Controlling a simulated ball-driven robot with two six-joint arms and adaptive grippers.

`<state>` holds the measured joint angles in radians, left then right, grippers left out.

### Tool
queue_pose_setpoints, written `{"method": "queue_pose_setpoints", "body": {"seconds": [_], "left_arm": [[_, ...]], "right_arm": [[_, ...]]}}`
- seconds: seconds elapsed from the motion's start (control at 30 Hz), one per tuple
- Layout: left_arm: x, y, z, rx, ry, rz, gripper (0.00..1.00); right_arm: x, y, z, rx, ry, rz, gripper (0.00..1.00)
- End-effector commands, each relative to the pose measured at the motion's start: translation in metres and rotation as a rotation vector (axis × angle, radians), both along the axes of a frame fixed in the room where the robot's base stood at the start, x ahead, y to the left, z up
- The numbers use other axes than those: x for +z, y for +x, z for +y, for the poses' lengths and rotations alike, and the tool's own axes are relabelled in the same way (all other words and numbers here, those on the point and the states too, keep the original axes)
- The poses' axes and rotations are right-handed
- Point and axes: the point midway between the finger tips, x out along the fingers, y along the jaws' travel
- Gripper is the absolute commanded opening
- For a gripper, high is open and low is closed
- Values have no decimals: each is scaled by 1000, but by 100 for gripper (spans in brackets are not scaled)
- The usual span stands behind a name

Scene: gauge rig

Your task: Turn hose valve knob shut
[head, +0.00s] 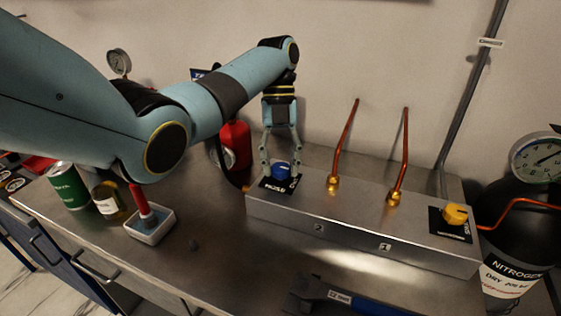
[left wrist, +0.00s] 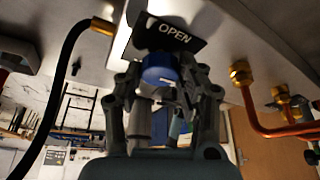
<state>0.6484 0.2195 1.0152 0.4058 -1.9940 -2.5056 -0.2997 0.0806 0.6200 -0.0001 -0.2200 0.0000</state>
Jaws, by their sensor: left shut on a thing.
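The blue hose valve knob (head: 282,171) sits on the left end of the metal manifold block (head: 318,227), on a black plate (head: 278,186) marked HOSE. My left gripper (head: 281,172) comes down from above with its fingers on both sides of the knob, shut on it. In the left wrist view the blue knob (left wrist: 160,73) shows between the fingers (left wrist: 162,85). A black label reading OPEN (left wrist: 170,36) shows beside it. The knob's pointer mark cannot be made out. My right gripper is not in view.
A yellow knob (head: 455,214) is at the block's right end. Two copper pipes (head: 398,165) rise from the block. A black nitrogen cylinder (head: 506,215) stands right. A white tray (head: 151,225), bottle (head: 108,198) and green can (head: 68,186) are left. A blue-handled tool (head: 350,300) lies in front.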

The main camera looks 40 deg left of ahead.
Motion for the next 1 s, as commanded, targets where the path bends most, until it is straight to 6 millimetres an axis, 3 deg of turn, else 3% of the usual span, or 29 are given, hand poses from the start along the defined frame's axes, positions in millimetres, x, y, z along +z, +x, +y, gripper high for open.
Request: {"method": "queue_pose_setpoints", "body": {"seconds": [0.23,0.27,0.43,1.0], "left_arm": [[0,0,0,-1,0,-2,6],[0,0,0,-1,0,-2,39],[0,0,0,-1,0,-2,61],[-1,0,1,44,0,-2,61]], "right_arm": [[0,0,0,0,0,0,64],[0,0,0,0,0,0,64],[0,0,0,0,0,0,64],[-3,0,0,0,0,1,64]]}}
